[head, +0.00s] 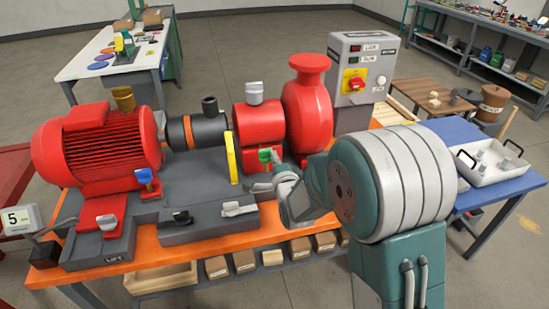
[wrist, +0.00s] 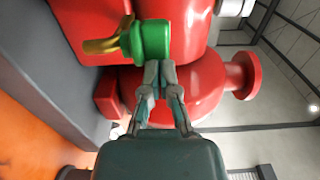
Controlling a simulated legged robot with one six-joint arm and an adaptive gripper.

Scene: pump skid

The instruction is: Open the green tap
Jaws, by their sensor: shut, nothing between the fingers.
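The green tap (head: 266,155) is on the front of the red pump (head: 262,124). In the wrist view the green tap (wrist: 151,41) shows as a green block-like handle with a brass stem (wrist: 103,46) on its left. My gripper (head: 281,174) is just right of and below the tap in the head view. In the wrist view my gripper (wrist: 160,70) is shut and empty, its fingertips at the lower edge of the green part. I cannot tell whether they touch it. My gripper does not hide the green part in the wrist view.
A yellow lever (head: 231,157) stands upright left of the tap, and a blue tap (head: 145,177) is further left. A grey control box (head: 362,65) with a red switch stands behind. Grey-handled valves (head: 238,209) sit at the front of the orange bench (head: 130,270).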

